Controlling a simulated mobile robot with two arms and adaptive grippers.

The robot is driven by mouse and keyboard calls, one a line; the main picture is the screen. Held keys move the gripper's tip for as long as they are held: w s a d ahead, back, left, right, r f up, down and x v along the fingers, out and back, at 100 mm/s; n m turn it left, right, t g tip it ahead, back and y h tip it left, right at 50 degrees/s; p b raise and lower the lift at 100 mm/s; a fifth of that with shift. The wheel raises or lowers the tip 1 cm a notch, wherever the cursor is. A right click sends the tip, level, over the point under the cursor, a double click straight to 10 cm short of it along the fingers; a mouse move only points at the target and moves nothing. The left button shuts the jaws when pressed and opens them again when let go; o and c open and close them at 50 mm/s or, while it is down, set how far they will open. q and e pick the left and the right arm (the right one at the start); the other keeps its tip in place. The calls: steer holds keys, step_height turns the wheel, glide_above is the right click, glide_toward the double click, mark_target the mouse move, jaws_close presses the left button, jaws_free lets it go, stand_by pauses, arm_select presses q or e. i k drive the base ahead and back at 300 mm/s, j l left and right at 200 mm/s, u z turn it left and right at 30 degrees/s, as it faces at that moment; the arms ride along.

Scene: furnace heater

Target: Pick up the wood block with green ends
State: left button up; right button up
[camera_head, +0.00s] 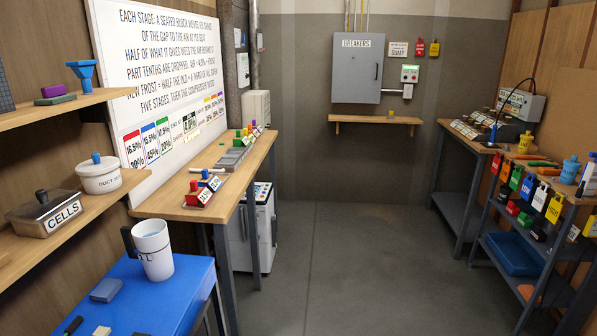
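I cannot make out a wood block with green ends for certain. On the long wooden bench (205,181) at the left, small coloured pieces, some of them green (239,133), stand at the far end beside a grey slotted tray (231,158). They are too small to tell apart. Red labelled holders (201,194) with red and blue pieces on top stand at the bench's near end. Neither of my grippers shows in this view.
A blue-topped table (185,285) with a white mug (153,249) is at the near left, below wooden shelves (60,225). A rack (540,185) with tags and coloured items stands at the right. The grey floor (345,260) between is clear.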

mark_target(240, 141)
steer(key=i, duration=2)
